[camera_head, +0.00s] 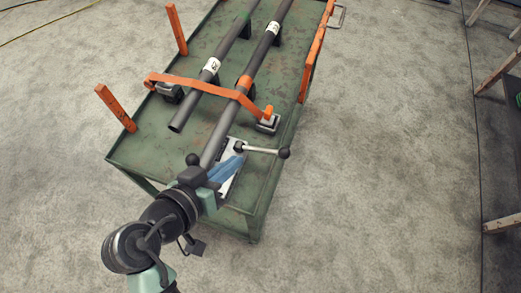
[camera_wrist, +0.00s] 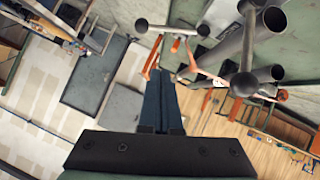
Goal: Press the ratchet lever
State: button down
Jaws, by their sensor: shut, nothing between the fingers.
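The strap ratchet with its orange lever (camera_head: 268,113) sits on the right side of the green cart (camera_head: 150,150), at the right end of an orange strap (camera_head: 205,87). The lever stands up from the dark ratchet body. My gripper (camera_head: 238,160) is nearer the camera, below and left of the ratchet in the head view, and apart from it. Its blue fingers are together and empty, as the wrist view (camera_wrist: 160,72) also shows. In the wrist view orange parts show beyond the fingertips, but I cannot tell which is the lever.
A metal bar with a dark ball knob (camera_head: 284,152) lies between my gripper and the ratchet in the head view. Two dark pipes (camera_head: 188,110) (camera_head: 250,72) run along the cart under the strap. Orange posts (camera_head: 116,108) stand at its edges. Floor right of the cart is clear.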

send_over(262, 150)
jog(key=s+a, duration=0.2)
jog(key=s, duration=0.1)
notch_tip(262, 150, down, 4)
jog(key=shift+w+d+f, duration=0.15)
jog(key=shift+d+f, duration=0.15)
jog(key=shift+f, duration=0.45)
jog(key=shift+w+d+f, duration=0.1)
jog(key=shift+d+f, duration=0.25)
jog(key=shift+f, duration=0.4)
jog(key=shift+w+d+f, duration=0.15)
jog(key=shift+d+f, duration=0.15)
jog(key=shift+f, duration=0.45)
jog(key=shift+f, duration=0.1)
